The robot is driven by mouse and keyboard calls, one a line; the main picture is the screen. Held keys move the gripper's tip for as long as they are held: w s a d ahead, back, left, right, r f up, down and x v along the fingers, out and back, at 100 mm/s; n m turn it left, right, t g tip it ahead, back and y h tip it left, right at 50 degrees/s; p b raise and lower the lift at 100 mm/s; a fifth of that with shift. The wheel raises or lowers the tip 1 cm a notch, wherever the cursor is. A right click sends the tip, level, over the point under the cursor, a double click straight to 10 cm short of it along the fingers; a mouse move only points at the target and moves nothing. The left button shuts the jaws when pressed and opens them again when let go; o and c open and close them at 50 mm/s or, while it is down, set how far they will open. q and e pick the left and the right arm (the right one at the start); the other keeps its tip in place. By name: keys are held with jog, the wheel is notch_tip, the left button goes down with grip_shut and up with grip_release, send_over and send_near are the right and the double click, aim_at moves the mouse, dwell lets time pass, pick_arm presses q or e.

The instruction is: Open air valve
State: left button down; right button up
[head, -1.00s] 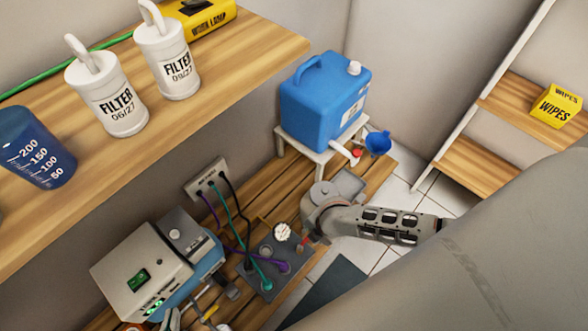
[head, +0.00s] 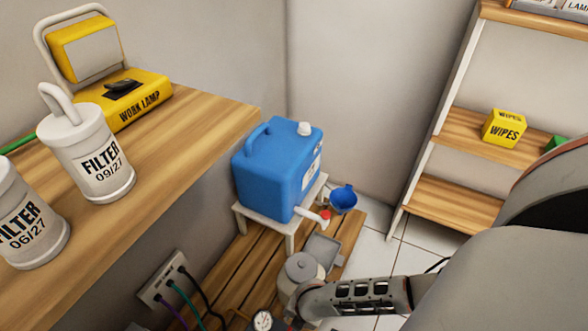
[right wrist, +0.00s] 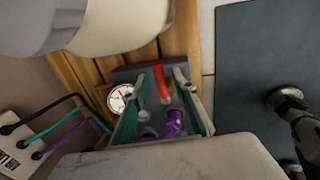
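A red lever (right wrist: 160,80), apparently the air valve's handle, shows in the right wrist view beside a round white gauge (right wrist: 120,98). My right gripper (right wrist: 162,84) is open, with its two fingers on either side of the red lever. I cannot tell whether they touch it. A purple hose (right wrist: 174,122) shows between the fingers, nearer the camera. In the head view my right arm (head: 345,297) comes in from the right over the slatted wood; the gauge (head: 262,321) peeks in at the bottom edge and the lever is out of view. My left gripper is not in view.
A blue tank (head: 275,172) with a red tap (head: 325,214) stands on a white stool (head: 291,236). A blue funnel (head: 342,199) is beside it. A socket strip (right wrist: 18,148) with several cables lies left. A wooden shelf (head: 215,130) overhangs the left side.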

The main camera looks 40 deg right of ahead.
jog(key=c, duration=0.6)
grip_shut()
